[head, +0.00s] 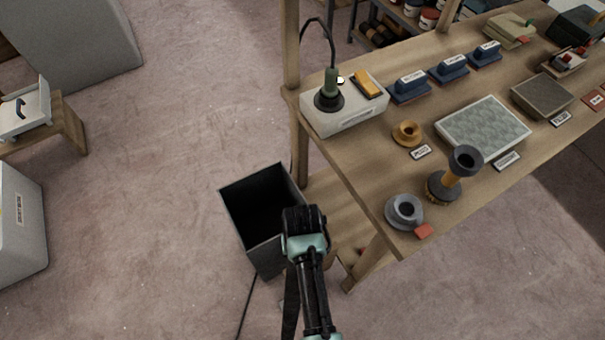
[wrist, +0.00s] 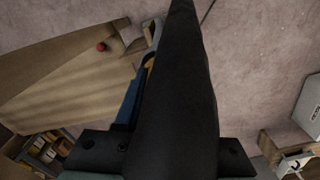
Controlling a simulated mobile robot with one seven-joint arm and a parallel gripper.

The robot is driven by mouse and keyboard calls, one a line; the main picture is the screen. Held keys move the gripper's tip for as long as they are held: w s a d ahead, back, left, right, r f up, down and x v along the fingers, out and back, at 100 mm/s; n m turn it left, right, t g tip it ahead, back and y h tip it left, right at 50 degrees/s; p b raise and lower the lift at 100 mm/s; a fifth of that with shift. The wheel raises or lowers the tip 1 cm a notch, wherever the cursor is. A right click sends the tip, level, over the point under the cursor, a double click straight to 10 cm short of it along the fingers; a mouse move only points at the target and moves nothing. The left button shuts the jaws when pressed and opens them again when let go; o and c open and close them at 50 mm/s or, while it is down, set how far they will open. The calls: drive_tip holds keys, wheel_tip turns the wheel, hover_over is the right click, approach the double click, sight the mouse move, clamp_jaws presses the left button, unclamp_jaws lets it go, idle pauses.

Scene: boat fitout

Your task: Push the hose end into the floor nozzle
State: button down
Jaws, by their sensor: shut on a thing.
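My gripper (head: 304,222) hangs over the dark open bin beside the bench's left end. In the wrist view it is shut on a long black tapered piece (wrist: 180,85), which fills the middle of that view and hides what lies beyond it; I cannot tell whether this is the hose end or the nozzle. On the bench, a black hose (head: 331,45) arches down to a green cuff (head: 331,82) above a black round foot on a grey box. An upright piece with a dark cup (head: 466,160), orange neck and round base stands near the front edge, apart from my gripper.
The bin (head: 252,222) stands on the floor. The wooden bench (head: 350,160) holds a grey ring (head: 404,211) with a red tag, an orange ring (head: 407,133), a grey pad (head: 484,128) and several blue blocks. Carpet to the left is mostly clear.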

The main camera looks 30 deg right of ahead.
drive_tip(key=shift+s+f, duration=0.4)
drive_tip(key=shift+c, duration=2.2)
unclamp_jaws()
drive_tip(key=r, duration=0.4)
drive_tip(key=r+p, duration=0.1)
drive_tip(key=r, duration=0.8)
drive_tip(key=shift+w+a+r, duration=0.1)
drive_tip(key=shift+w+r, duration=0.2)
